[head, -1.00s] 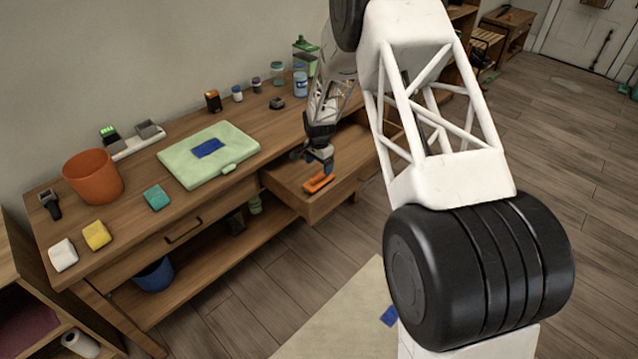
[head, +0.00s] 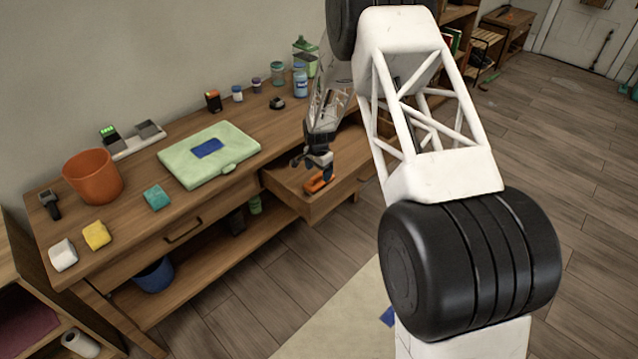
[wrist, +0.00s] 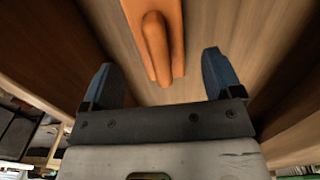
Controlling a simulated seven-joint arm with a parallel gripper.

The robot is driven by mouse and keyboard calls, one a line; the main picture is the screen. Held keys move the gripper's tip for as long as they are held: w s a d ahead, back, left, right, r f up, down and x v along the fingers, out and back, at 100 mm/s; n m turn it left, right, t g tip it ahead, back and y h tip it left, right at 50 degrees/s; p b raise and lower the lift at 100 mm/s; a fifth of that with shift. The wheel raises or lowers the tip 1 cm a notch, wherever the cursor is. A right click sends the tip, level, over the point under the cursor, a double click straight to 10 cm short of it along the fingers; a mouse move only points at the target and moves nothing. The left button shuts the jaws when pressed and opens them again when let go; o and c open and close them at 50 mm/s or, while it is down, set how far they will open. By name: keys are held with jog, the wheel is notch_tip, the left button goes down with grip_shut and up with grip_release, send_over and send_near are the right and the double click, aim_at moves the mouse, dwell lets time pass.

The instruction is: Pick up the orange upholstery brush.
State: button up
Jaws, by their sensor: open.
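The orange upholstery brush (head: 318,184) lies in the open drawer (head: 300,204) of the wooden bench. In the wrist view the brush (wrist: 158,40) shows its flat orange base with a raised handle, its far end cut off by the top edge. My gripper (head: 314,172) is low over the drawer, at the brush in the head view. In the wrist view my gripper (wrist: 160,82) is open, its two blue fingertips apart. The near end of the brush lies between the lines of the fingers, with nothing gripped. I cannot tell the exact height of the fingers above the drawer floor.
Drawer walls (wrist: 30,90) stand on both sides of my gripper. On the bench top are a green case (head: 190,168), an orange pot (head: 93,176), a teal block (head: 156,197) and several jars along the back. The floor before the bench is mostly clear.

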aim_at(319, 174)
jog(key=shift+f, duration=0.1)
jog(key=shift+w+d+f, duration=0.1)
jog(key=shift+f, duration=2.4)
jog(key=c, duration=1.1)
jog(key=shift+o, duration=0.2)
jog(key=shift+r, duration=0.2)
jog(key=shift+r, duration=4.85)
